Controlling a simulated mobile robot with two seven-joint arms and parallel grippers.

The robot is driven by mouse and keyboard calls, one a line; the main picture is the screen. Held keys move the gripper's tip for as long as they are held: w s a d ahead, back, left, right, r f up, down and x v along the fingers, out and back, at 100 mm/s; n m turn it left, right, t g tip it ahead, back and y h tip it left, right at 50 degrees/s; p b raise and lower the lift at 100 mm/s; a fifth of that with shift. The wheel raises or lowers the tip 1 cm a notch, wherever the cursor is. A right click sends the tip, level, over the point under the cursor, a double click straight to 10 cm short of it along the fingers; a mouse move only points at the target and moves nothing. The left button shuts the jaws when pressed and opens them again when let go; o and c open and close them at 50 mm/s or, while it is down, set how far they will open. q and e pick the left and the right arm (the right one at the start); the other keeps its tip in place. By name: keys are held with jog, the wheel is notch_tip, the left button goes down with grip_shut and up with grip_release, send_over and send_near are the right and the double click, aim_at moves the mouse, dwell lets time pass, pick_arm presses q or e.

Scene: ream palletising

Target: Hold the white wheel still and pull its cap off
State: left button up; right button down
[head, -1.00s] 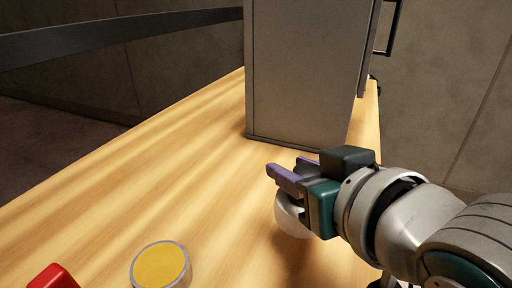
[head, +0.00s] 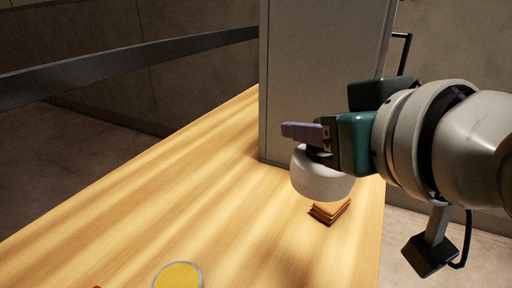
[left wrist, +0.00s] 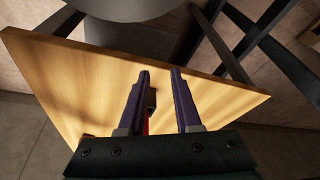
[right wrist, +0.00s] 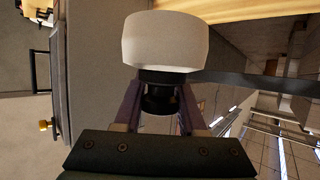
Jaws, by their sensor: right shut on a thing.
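The white wheel (head: 322,182) is a rounded white disc held above the wooden table at the right of the head view. It also shows large at the top of the right wrist view (right wrist: 165,42). A dark stepped cap (right wrist: 160,92) joins its face. My right gripper (head: 300,131) is shut on this dark cap, with purple fingers on either side of it, and the white part hangs below the fingers in the head view. My left gripper (left wrist: 161,72) is open and empty in the left wrist view, over the table; it is outside the head view.
A grey cabinet (head: 315,70) stands behind the wheel. A small brown stack (head: 329,211) lies on the table (head: 225,190) below it. A yellow disc (head: 178,275) lies at the front. A red thing (left wrist: 147,122) shows partly behind my left fingers. The table's middle is clear.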

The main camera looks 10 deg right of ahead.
jog(key=shift+f+b, duration=2.85)
jog(key=shift+f, duration=5.5)
jog(key=shift+f, duration=0.2)
jog(key=shift+c, duration=2.4)
grip_release()
